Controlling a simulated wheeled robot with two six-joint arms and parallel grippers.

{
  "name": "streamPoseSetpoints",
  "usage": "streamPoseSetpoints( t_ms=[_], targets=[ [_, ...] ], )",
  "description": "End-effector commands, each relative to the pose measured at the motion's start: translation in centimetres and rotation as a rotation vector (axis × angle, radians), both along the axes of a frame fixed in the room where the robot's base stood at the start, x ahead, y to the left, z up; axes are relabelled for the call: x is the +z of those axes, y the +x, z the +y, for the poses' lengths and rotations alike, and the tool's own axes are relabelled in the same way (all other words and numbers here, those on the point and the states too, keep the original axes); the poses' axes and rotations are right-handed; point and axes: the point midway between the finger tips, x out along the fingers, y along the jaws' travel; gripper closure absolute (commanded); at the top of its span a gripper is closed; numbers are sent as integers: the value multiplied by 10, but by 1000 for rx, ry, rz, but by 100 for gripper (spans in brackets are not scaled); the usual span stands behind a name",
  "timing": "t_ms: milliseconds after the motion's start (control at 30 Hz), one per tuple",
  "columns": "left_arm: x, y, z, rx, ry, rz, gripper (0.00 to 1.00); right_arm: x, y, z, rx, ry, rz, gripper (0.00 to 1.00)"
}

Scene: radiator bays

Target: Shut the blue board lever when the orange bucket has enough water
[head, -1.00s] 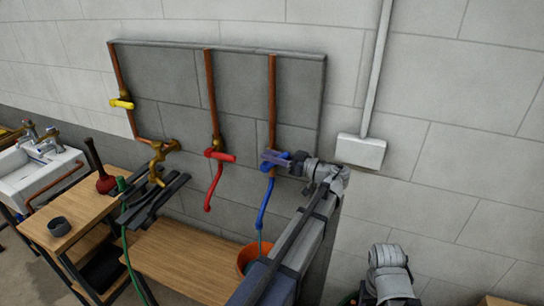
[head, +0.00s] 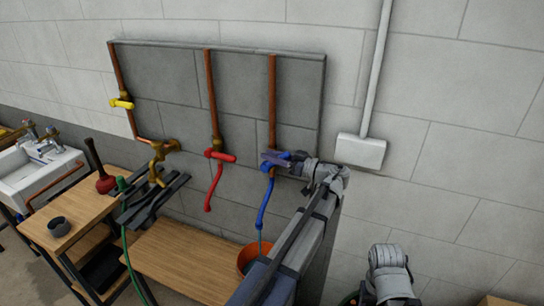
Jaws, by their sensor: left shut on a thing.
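The blue board lever (head: 284,154) is on the right-hand copper pipe of the grey board, partly hidden by my gripper. My left gripper (head: 275,160) is shut on this lever. The blue spout (head: 263,209) hangs below it, and a thin stream of water runs down from its end. The orange bucket (head: 243,262) stands under the stream, partly hidden behind my left arm. Its water level cannot be made out. My right gripper is not in view; only part of my right arm shows at the lower right.
A red lever (head: 220,156) with a red spout and a yellow lever (head: 121,104) are on the board's other pipes. A wooden bench (head: 180,262) stands below. A side table (head: 85,205) holds a plunger (head: 104,181) and a dark cup (head: 58,226). A sink (head: 40,165) is at far left.

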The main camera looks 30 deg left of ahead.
Motion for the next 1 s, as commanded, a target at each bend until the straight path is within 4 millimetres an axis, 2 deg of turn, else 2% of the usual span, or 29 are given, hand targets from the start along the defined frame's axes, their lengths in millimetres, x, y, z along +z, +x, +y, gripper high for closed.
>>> streamPoseSetpoints(
  t_ms=[267,467,1000],
  targets=[
    [-1,0,0,0,1,0,100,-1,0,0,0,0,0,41],
    [-7,0,-3,-1,46,3,100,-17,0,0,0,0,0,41],
    [-25,1,-20,-1,451,26,100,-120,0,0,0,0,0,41]
  ],
)
